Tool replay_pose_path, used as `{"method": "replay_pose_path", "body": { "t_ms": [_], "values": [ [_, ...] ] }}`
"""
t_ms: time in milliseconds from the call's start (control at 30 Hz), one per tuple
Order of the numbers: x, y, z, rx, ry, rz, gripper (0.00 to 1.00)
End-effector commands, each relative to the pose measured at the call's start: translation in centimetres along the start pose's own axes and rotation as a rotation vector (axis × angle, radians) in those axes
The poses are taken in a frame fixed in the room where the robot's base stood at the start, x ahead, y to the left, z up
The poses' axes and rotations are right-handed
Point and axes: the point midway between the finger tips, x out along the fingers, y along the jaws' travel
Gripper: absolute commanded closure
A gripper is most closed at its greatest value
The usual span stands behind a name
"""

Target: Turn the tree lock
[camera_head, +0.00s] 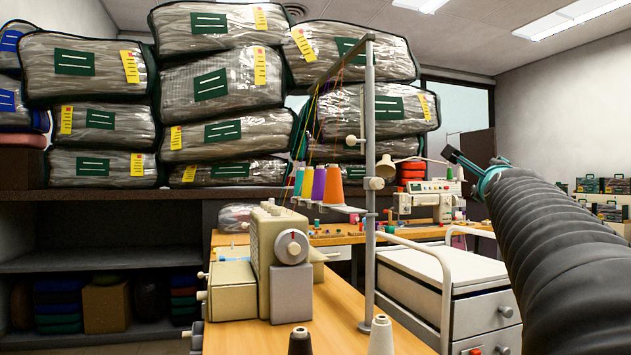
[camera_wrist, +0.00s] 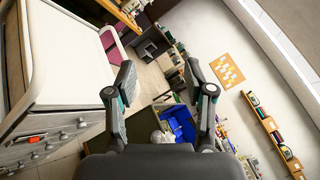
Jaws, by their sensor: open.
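A thread tree with a tall grey post (camera_head: 369,120) stands at the right side of the near sewing table. A low arm on it carries several coloured thread cones, among them an orange one (camera_head: 334,186). I cannot tell for sure which is the lock. My gripper (camera_head: 452,158) is up to the right of the post, apart from it. In the wrist view my gripper (camera_wrist: 158,76) is open and empty; the tree does not show there.
A cream sewing machine (camera_head: 270,240) stands left of the post. A white drawer cart (camera_head: 440,270) stands right of it, below my arm. Another machine (camera_head: 428,200) is behind. Bagged comforters (camera_head: 225,85) are stacked on a shelf at the back left. Air between gripper and post looks clear.

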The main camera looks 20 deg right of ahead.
Motion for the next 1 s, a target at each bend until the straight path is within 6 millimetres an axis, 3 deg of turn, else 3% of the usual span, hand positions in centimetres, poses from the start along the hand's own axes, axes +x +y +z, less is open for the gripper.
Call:
{"method": "replay_pose_path", "body": {
  "t_ms": [200,433,667,1000],
  "values": [
    [-1.5,4.4,4.6,0.628,-0.092,0.297,0.47],
    [-4.6,6.9,10.5,1.126,-0.175,0.62,0.47],
    [-5.3,7.9,11.6,1.243,-0.151,0.713,0.47],
    [-1.4,9.9,13.9,1.243,-0.149,0.714,0.47]
  ]
}}
